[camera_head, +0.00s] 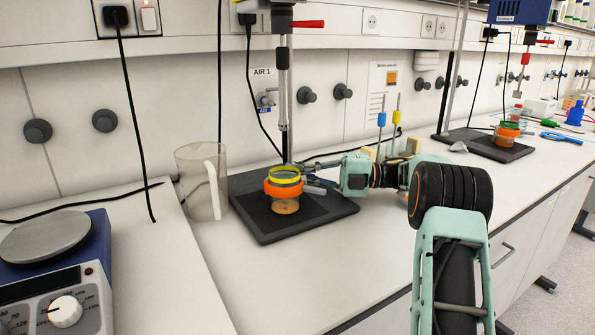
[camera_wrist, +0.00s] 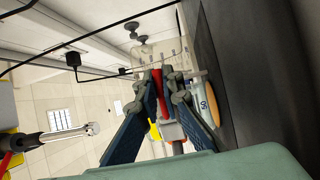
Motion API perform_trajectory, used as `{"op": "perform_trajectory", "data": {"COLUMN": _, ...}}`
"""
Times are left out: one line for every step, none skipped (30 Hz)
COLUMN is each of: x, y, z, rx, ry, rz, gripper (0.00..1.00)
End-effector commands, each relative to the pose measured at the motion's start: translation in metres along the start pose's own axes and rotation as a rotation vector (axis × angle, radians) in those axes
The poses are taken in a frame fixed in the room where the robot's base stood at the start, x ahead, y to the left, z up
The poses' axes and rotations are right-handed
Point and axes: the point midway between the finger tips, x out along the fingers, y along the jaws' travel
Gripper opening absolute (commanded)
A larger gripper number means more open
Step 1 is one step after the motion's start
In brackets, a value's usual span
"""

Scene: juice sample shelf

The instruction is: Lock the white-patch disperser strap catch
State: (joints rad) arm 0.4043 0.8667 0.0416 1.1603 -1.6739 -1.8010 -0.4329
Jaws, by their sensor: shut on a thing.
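The near disperser stand has a dark base plate (camera_head: 335,209) on the bench. A jar (camera_head: 285,207) with amber contents stands on it, with an orange strap (camera_head: 268,188) around it and a yellow ring (camera_head: 286,171) above. My gripper (camera_head: 312,180) reaches in from the right at the strap's grey catch (camera_head: 316,190). In the wrist view my gripper (camera_wrist: 162,78) is shut, with a narrow red piece (camera_wrist: 156,103) between its fingers, seemingly part of the catch. The fingers hide most of the catch, so its exact position cannot be told. No white patch is clearly visible on the near stand.
A clear beaker (camera_head: 202,181) stands close left of the base plate. A hotplate (camera_head: 58,275) is at the front left. A second disperser with a blue motor (camera_head: 519,11) and an orange strap (camera_head: 507,131) stands farther right. Bare bench (camera_head: 385,245) lies in front.

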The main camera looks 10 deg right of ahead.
Motion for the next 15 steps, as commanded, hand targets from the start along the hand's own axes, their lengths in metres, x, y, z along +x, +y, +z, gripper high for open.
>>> {"op": "perform_trajectory", "data": {"x": 0.0001, "y": -0.0012, "z": 0.0000, "rx": 0.002, "ry": 0.005, "rz": -0.001, "gripper": 0.00}}
{"op": "perform_trajectory", "data": {"x": 0.0002, "y": -0.0013, "z": -0.0001, "rx": 0.003, "ry": 0.007, "rz": -0.001, "gripper": 0.00}}
{"op": "perform_trajectory", "data": {"x": 0.0003, "y": -0.0014, "z": -0.0001, "rx": 0.003, "ry": 0.009, "rz": -0.001, "gripper": 0.00}}
{"op": "perform_trajectory", "data": {"x": 0.0004, "y": -0.0014, "z": -0.0001, "rx": 0.003, "ry": 0.010, "rz": -0.001, "gripper": 0.00}}
{"op": "perform_trajectory", "data": {"x": 0.0004, "y": -0.0014, "z": -0.0002, "rx": 0.002, "ry": 0.011, "rz": -0.001, "gripper": 0.00}}
{"op": "perform_trajectory", "data": {"x": 0.0005, "y": -0.0014, "z": -0.0002, "rx": 0.002, "ry": 0.011, "rz": -0.001, "gripper": 0.00}}
{"op": "perform_trajectory", "data": {"x": 0.0005, "y": -0.0014, "z": -0.0002, "rx": 0.002, "ry": 0.012, "rz": -0.001, "gripper": 0.00}}
{"op": "perform_trajectory", "data": {"x": 0.0006, "y": -0.0014, "z": -0.0002, "rx": 0.002, "ry": 0.012, "rz": -0.001, "gripper": 0.00}}
{"op": "perform_trajectory", "data": {"x": 0.0006, "y": -0.0014, "z": -0.0003, "rx": 0.002, "ry": 0.012, "rz": -0.001, "gripper": 0.00}}
{"op": "perform_trajectory", "data": {"x": 0.0006, "y": -0.0013, "z": -0.0003, "rx": 0.002, "ry": 0.011, "rz": -0.001, "gripper": 0.00}}
{"op": "perform_trajectory", "data": {"x": 0.0006, "y": -0.0013, "z": -0.0003, "rx": 0.002, "ry": 0.011, "rz": -0.001, "gripper": 0.00}}
{"op": "perform_trajectory", "data": {"x": 0.0006, "y": -0.0013, "z": -0.0003, "rx": 0.002, "ry": 0.011, "rz": -0.001, "gripper": 0.00}}
{"op": "perform_trajectory", "data": {"x": 0.0006, "y": -0.0013, "z": -0.0003, "rx": 0.002, "ry": 0.011, "rz": -0.001, "gripper": 0.00}}
{"op": "perform_trajectory", "data": {"x": 0.0007, "y": -0.0012, "z": -0.0003, "rx": 0.002, "ry": 0.011, "rz": -0.001, "gripper": 0.00}}
{"op": "perform_trajectory", "data": {"x": 0.0007, "y": -0.0012, "z": -0.0003, "rx": 0.002, "ry": 0.011, "rz": -0.001, "gripper": 0.10}}
